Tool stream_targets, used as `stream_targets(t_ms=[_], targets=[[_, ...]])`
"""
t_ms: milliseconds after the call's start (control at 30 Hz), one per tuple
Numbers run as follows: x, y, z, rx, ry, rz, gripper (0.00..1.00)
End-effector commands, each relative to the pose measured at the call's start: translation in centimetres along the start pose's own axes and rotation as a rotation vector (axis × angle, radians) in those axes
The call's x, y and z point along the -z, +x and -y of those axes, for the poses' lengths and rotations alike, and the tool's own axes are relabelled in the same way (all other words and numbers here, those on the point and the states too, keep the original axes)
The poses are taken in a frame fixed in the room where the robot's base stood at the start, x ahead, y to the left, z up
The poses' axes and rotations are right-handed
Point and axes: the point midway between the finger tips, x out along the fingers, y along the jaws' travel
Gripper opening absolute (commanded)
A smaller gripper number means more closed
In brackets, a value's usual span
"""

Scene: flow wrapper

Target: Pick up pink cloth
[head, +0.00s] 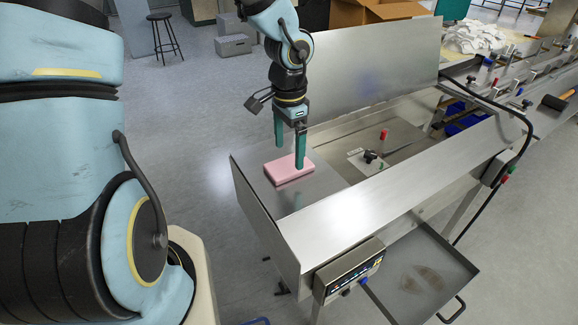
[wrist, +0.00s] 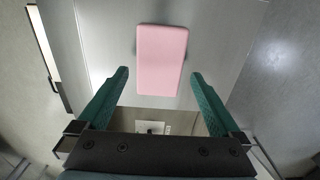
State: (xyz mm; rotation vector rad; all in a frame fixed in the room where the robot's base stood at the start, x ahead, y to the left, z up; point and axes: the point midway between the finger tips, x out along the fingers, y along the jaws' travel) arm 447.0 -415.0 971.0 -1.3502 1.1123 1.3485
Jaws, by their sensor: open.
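The pink cloth (head: 289,169) is a flat, folded rectangular block lying on the metal surface at the near left end of the flow wrapper. My gripper (head: 289,157) is over it with its two green fingers pointing down. In the wrist view the pink cloth (wrist: 162,60) lies beyond the fingertips, roughly centred between them. My gripper (wrist: 159,75) is open and empty, its fingers apart on either side. One finger hides part of the cloth in the head view; whether it touches the cloth I cannot tell.
The metal machine has an upright rear panel (head: 375,65) and a raised front rail (head: 380,185) beside the cloth. A red-topped knob (head: 383,135) stands in the recess to the right. A control box (head: 349,270) and open drawer (head: 425,280) are at the front.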

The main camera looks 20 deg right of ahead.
Motion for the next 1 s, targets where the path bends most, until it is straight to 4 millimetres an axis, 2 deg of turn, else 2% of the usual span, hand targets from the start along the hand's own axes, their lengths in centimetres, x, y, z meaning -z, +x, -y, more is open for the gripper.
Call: stream_targets(t_ms=[233, 533, 1000], targets=[[0.0, 3.3, -0.1, -0.001, 0.002, 0.002, 1.0], [0.0, 3.8, 0.0, 0.001, 0.0, 0.001, 1.0], [0.0, 3.8, 0.0, 0.001, 0.0, 0.001, 0.47]])
